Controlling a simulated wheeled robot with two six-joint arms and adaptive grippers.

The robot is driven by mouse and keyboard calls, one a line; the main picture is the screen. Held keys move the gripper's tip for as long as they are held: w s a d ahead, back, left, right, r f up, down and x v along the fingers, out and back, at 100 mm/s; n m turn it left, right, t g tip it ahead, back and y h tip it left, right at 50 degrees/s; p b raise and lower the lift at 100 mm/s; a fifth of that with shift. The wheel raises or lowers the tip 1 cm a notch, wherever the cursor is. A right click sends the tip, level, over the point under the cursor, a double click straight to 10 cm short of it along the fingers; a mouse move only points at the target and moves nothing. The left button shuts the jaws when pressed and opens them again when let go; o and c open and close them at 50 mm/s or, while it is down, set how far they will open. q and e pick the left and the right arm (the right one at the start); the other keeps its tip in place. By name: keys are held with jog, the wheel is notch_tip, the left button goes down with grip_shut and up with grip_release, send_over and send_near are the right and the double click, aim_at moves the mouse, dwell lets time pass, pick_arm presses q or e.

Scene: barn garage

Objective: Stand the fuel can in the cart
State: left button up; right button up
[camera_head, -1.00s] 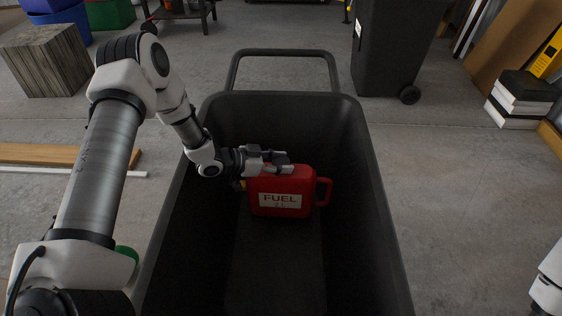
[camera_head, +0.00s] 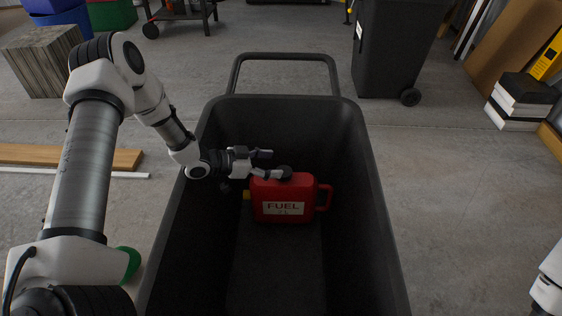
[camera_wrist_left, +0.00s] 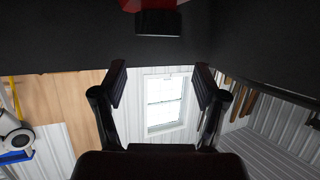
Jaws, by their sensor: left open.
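The red fuel can (camera_head: 300,190) stands upright inside the black cart (camera_head: 384,235), towards its far end. Its label faces me, its handle is on the right and a yellow part shows on its left. Its black cap points up. My left gripper (camera_head: 266,163) is open, just left of the cap, with one finger close to it. In the left wrist view the open fingers (camera_wrist_left: 161,82) have nothing between them, and the can's black cap (camera_wrist_left: 158,22) shows at the top. The can's base seems to rest on the cart floor. My right gripper is out of view.
The cart's push handle (camera_head: 284,57) rises at the far end. A dark wheeled bin (camera_head: 395,50) stands behind right, and stacked books or boxes (camera_head: 520,102) lie further right. Wooden boards (camera_head: 125,159) lie on the floor at left. The near cart floor is clear.

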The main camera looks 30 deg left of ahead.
pick_arm(q)
jog(key=p+v, duration=0.1)
jog(key=v, duration=0.2)
jog(key=shift+s+a+r, duration=0.25)
jog(key=s+d+f+n+g+y, duration=0.3)
jog(key=s+d+f, duration=0.3)
jog(key=s+f, duration=0.15)
jog(key=s+d+f+n+g+y, duration=0.2)
jog(key=s+d+f+n+g, duration=0.25)
jog(key=s, duration=0.45)
jog(key=s+a+f+n+g+y, duration=0.1)
jog(key=s+y, duration=0.3)
jog(key=s, duration=0.9)
jog(key=shift+s+f+g, duration=0.4)
jog(key=shift+f+g, duration=0.45)
jog(key=shift+f, duration=0.05)
jog(key=shift+a, duration=0.1)
